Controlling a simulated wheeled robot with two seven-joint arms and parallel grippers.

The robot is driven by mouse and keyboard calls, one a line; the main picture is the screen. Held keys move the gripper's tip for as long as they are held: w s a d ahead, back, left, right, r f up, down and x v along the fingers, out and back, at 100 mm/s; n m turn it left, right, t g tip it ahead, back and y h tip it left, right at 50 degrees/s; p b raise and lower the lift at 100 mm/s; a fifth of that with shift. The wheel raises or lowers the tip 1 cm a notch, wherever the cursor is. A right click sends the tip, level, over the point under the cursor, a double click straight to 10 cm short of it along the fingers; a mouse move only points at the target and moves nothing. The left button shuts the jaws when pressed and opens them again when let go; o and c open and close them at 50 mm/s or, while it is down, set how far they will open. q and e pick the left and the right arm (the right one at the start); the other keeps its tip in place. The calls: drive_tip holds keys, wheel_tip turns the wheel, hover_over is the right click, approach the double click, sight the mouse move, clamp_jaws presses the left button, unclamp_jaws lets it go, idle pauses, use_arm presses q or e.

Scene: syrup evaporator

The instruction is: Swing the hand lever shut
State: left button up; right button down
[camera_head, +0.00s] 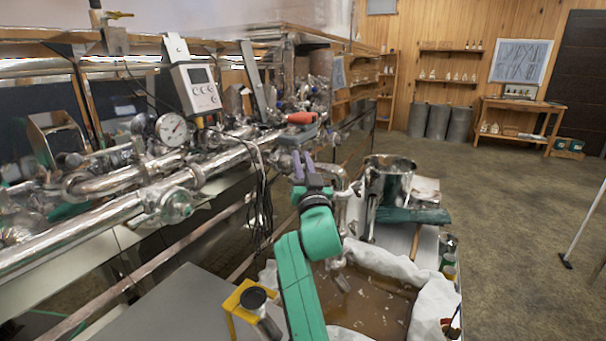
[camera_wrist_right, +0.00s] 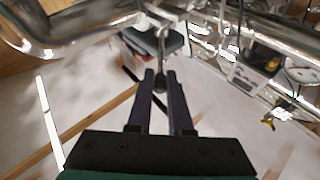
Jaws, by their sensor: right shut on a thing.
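The hand lever (camera_wrist_right: 161,47) shows in the right wrist view as a thin metal rod with a dark end, below a shiny pipe. Its dark end lies between the two dark fingertips of my right gripper (camera_wrist_right: 161,77), which is shut on it. In the head view my right gripper (camera_head: 303,162), with purple fingers on a green arm, reaches up to the pipework at the evaporator's near corner. The lever is hard to make out there among the shiny fittings. My left gripper is in neither view.
A grey device with a red-orange top (camera_head: 301,118) sits just above my right gripper. Shiny pipes (camera_head: 110,212) and a dial gauge (camera_head: 171,129) crowd the left. A steel pot (camera_head: 388,180) stands to the right. The floor (camera_head: 510,200) farther right is open.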

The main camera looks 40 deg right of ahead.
drive_tip(key=shift+w+a+m+g+h+b, duration=0.15)
drive_tip(key=shift+a+m+g+h+b, duration=0.2)
drive_tip(key=shift+h+b, duration=0.15)
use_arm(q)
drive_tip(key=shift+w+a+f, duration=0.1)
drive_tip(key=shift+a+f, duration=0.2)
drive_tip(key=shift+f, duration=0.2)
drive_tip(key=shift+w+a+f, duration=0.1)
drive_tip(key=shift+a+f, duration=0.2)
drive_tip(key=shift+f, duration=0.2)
use_arm(e)
drive_tip(key=shift+a+r+h, duration=0.1)
drive_tip(key=shift+h, duration=0.2)
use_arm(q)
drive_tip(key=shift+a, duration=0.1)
use_arm(e)
drive_tip(key=c, duration=0.8)
unclamp_jaws()
drive_tip(key=shift+w, duration=0.1)
drive_tip(key=shift+c, duration=0.2)
